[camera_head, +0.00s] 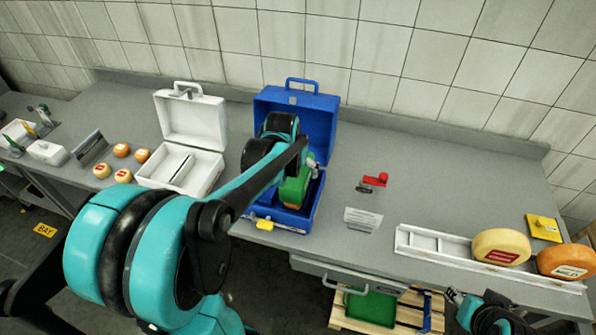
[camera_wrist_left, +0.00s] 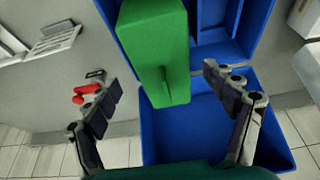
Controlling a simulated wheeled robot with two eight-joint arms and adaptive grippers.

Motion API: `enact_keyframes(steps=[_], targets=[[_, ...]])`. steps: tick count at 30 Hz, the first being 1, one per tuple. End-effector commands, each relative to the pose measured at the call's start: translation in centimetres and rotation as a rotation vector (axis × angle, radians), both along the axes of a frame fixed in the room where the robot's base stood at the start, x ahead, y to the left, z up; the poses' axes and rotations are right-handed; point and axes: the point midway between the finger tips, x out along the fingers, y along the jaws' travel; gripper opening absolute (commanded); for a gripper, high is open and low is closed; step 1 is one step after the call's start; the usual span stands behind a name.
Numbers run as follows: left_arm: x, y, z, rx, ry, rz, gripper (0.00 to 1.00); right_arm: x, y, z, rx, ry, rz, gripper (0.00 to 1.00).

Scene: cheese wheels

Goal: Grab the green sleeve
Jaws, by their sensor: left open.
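The green sleeve (camera_head: 294,190) is at the blue case (camera_head: 315,117), partly hidden behind my left arm in the head view. In the left wrist view the green sleeve (camera_wrist_left: 158,45) is a long block in front of the blue case (camera_wrist_left: 265,133). My left gripper (camera_wrist_left: 165,88) is open, its two fingers spread on either side of the sleeve's lower end. I cannot tell whether either finger touches it. In the head view this gripper (camera_head: 312,170) is mostly hidden by the arm. My right gripper (camera_head: 455,296) shows only in part at the bottom right, near the table's front edge.
A white open case (camera_head: 193,118) stands left of the blue one. A red part (camera_head: 376,180) and a small sign (camera_head: 362,220) lie to the right. A white rail (camera_head: 425,243) with cheese wheels (camera_head: 501,247) is farther right. The grey worktop between is mostly clear.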

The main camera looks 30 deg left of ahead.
Motion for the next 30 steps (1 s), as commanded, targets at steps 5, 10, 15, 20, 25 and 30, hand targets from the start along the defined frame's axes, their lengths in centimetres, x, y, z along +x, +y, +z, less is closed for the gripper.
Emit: enact_keyframes(steps=[5, 10, 15, 20, 25, 30], targets=[[0.9, 0.3, -2.2, 0.0, -0.001, 0.0, 0.84, 0.0, 0.0, -0.9, 0.0, 0.0, 0.0, 0.4], [2.2, 0.9, -4.6, 0.0, -0.001, 0.0, 0.84, 0.0, 0.0, -1.8, 0.0, 0.0, 0.0, 0.4], [2.8, 1.0, -5.9, 0.0, -0.001, 0.0, 0.84, 0.0, 0.0, -2.2, 0.0, 0.0, 0.0, 0.4], [2.8, 1.0, -5.9, 0.0, -0.001, 0.0, 0.84, 0.0, 0.0, -2.1, 0.0, 0.0, 0.0, 0.4], [2.8, 1.0, -5.9, 0.0, -0.001, 0.0, 0.58, 0.0, 0.0, -2.1, 0.0, 0.0, 0.0, 0.4], [2.8, 1.0, -5.9, 0.0, -0.001, 0.0, 0.31, 0.0, 0.0, -2.1, 0.0, 0.0, 0.0, 0.4]])
